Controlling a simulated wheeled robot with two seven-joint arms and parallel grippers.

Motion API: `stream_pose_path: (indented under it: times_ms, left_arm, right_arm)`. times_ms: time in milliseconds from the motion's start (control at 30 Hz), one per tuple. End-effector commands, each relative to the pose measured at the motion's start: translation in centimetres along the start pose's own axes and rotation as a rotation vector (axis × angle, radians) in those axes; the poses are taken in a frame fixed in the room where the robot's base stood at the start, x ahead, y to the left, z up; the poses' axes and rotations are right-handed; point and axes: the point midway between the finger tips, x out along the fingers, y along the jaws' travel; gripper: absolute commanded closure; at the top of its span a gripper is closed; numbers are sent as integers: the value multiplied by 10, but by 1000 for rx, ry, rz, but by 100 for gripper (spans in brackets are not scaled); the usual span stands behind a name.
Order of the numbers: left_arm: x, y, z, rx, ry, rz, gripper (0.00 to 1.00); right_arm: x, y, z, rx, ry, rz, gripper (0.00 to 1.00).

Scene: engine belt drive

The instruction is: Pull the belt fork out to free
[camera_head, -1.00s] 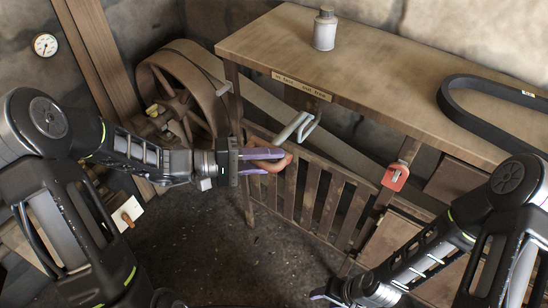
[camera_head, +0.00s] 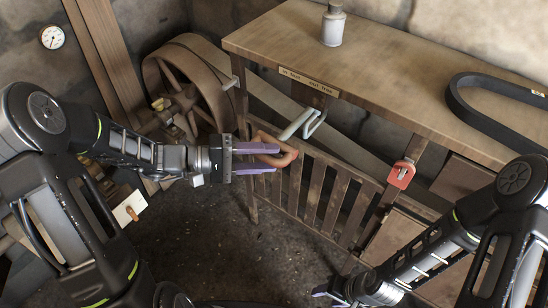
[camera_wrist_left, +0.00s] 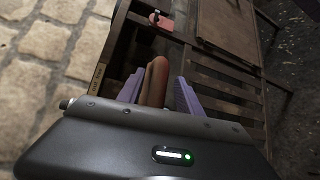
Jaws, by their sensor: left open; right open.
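The belt fork's brown wooden handle (camera_head: 287,157) sticks out below the bench front, near a pale metal bar (camera_head: 302,124). My left gripper (camera_head: 277,159) is open, its purple fingers on either side of the handle. In the left wrist view the handle (camera_wrist_left: 154,80) stands between the two spread fingers, with a visible gap at the right finger. Contact on the left side is unclear. My right gripper (camera_head: 330,296) is low at the bottom edge, open and away from the fork.
A wooden bench (camera_head: 390,85) carries a small can (camera_head: 333,25) and a black belt (camera_head: 475,112). A label plate (camera_head: 308,80) is on its front edge. A slatted guard (camera_head: 320,190) stands below. A red padlock-like tag (camera_head: 401,174) hangs at right. A large belt wheel (camera_head: 180,90) is behind left.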

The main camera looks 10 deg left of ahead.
Motion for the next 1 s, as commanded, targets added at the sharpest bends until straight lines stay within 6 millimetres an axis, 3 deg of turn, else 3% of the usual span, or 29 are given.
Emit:
stream_pose_path:
  times_ms: [200, 333, 1000]
  left_arm:
    - [-38, -3, -1, 0, 4, -3, 58]
    - [-51, -3, 0, -1, 2, -3, 58]
    - [-55, -2, 0, -2, 1, -3, 58]
  right_arm:
    - [8, 3, 0, 0, 1, 0, 50]
    - [9, 4, 0, 0, 1, 0, 50]
    - [9, 4, 0, 0, 1, 0, 50]
